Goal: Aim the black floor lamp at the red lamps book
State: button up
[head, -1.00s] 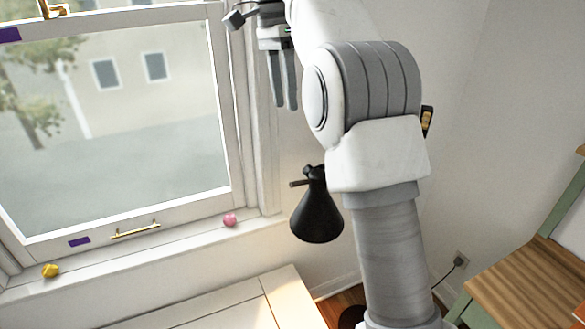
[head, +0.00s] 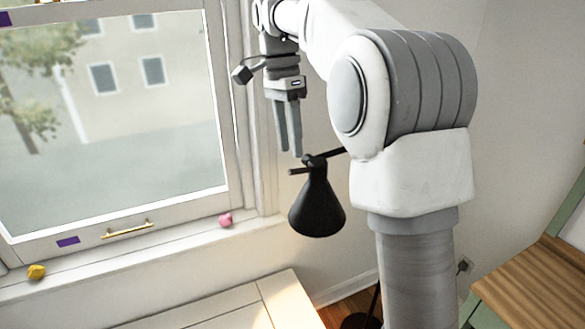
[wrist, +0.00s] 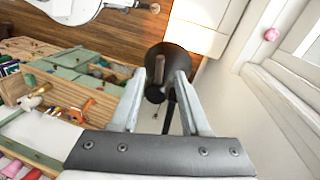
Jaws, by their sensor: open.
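The black floor lamp's cone-shaped head (head: 317,210) hangs pointing down beside the window in the head view. A short bar sticks out to the left from its top. The lamp's dark round base (head: 358,321) is partly cut off at the bottom edge, and my arm hides part of its pole. My gripper (head: 290,153) points down, open and empty, just above and left of the top of the lamp head. In the wrist view the lamp head (wrist: 172,60) shows beyond and between the two fingers. I cannot make out the red lamps book in either view.
The window sill (head: 150,255) holds a pink lump (head: 226,220) and a yellow lump (head: 37,272). A pale surface (head: 230,308) lies below the sill. A wooden-topped green piece (head: 535,285) stands at the right. The wrist view shows a cluttered bench (wrist: 75,75) at left.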

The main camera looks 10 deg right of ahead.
jog(key=shift+s+d+f+b, duration=0.1)
jog(key=shift+s+f, duration=0.05)
jog(key=shift+f, duration=0.65)
jog(key=shift+s+d+f+b, duration=0.1)
jog(key=shift+s+f, duration=0.05)
jog(key=shift+f, duration=0.6)
jog(key=shift+s+f+b, duration=0.1)
jog(key=shift+s+f, duration=0.05)
jog(key=shift+f, duration=0.65)
grip_shut()
